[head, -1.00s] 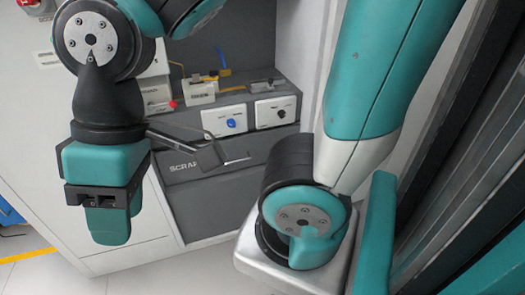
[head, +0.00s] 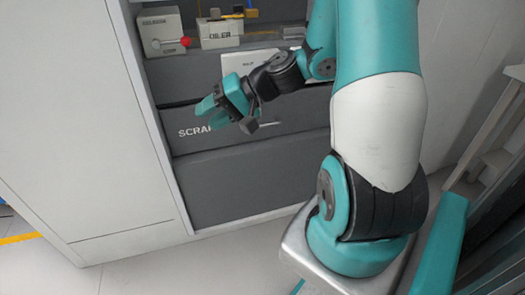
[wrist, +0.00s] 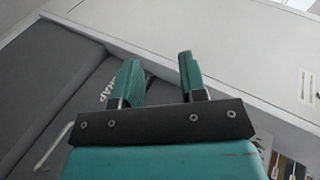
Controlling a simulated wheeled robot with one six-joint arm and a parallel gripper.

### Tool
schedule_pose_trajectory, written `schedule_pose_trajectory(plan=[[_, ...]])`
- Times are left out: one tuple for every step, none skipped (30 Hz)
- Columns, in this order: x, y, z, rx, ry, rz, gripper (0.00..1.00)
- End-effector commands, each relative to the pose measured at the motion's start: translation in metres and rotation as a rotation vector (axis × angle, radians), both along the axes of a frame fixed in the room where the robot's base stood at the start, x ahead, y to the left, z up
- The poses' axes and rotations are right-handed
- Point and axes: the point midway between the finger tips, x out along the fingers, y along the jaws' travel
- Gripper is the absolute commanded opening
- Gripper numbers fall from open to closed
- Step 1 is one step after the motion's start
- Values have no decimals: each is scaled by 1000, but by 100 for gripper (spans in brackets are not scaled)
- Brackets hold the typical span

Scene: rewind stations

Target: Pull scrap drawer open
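The scrap drawer (head: 305,142) is a dark grey front with white SCRAP lettering in the head view, and it looks closed. Its thin, pale bar handle (head: 268,124) lies right of the lettering, partly hidden by my gripper. My gripper (head: 208,113) is in front of the drawer's upper left part, near the lettering. In the wrist view my gripper (wrist: 160,66) has its two teal fingers apart with nothing between them. The handle (wrist: 54,146) shows there at the lower left, outside the fingers, and the drawer front (wrist: 62,98) is behind the left finger.
An oiler box (head: 220,38) and a box with a red knob (head: 162,35) stand on the shelf above. A white panel (head: 250,62) is just above the gripper. A pale cabinet wall (head: 80,110) stands left. Floor (head: 140,270) is clear at the lower left.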

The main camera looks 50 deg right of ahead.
Motion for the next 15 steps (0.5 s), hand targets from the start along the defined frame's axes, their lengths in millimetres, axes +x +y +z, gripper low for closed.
schedule_pose_trajectory(plan=[[3,-38,-53,72,-15,-147,39],[4,-58,-68,109,-31,-227,39],[3,-85,-88,155,-53,-334,39],[1,-105,-101,188,-70,-412,39],[-3,-124,-114,219,-87,-489,39],[-9,-149,-131,256,-109,-588,39],[-15,-166,-142,282,-125,-656,39],[-21,-182,-152,305,-140,-719,39],[-30,-200,-164,332,-159,-797,39],[-36,-212,-172,348,-170,-848,39],[-42,-223,-179,363,-182,-893,39],[-50,-234,-186,381,-194,-945,39],[-54,-241,-190,390,-202,-976,39],[-58,-247,-194,398,-207,-1001,39],[-62,-253,-197,407,-215,-1027,39]])
